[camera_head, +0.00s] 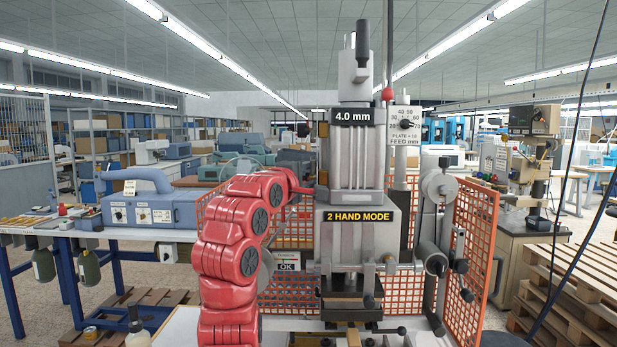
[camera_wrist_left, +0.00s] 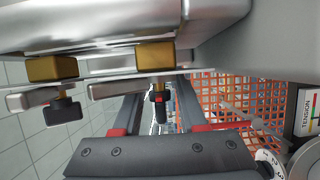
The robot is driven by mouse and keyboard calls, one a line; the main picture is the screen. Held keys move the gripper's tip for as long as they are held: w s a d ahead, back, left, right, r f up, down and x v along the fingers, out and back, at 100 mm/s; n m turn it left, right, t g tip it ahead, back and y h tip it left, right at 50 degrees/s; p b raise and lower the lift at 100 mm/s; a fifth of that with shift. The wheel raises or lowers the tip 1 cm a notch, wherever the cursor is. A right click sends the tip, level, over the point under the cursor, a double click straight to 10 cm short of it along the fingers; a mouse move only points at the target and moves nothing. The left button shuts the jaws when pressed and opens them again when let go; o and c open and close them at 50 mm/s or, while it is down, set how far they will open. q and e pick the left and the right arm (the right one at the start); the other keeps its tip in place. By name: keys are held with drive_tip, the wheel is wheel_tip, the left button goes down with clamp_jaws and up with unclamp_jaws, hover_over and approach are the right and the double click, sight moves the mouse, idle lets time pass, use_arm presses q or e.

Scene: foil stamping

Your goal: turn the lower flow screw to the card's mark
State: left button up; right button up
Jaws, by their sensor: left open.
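In the left wrist view two brass fittings show under a grey metal body: one (camera_wrist_left: 52,68) at the left with a black knob (camera_wrist_left: 63,110), and one (camera_wrist_left: 155,55) near the middle. A small dark screw with a red spot (camera_wrist_left: 160,98) shows below the middle fitting. I cannot tell which one is the lower flow screw. My left gripper (camera_wrist_left: 157,112) is open, its fingers apart on either side of this screw. In the head view my left gripper (camera_head: 304,190) is mostly hidden beside the press head. No mark on a card is readable. My right gripper is out of view.
The TENSION label (camera_wrist_left: 307,112) is at the right of the wrist view.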

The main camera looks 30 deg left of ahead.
use_arm(q)
drive_tip(key=s+d+b, duration=0.2)
drive_tip(key=s+b, duration=0.5)
drive_tip(key=s, duration=1)
drive_tip(key=shift+d, duration=0.3)
drive_tip(key=shift+s, duration=0.1)
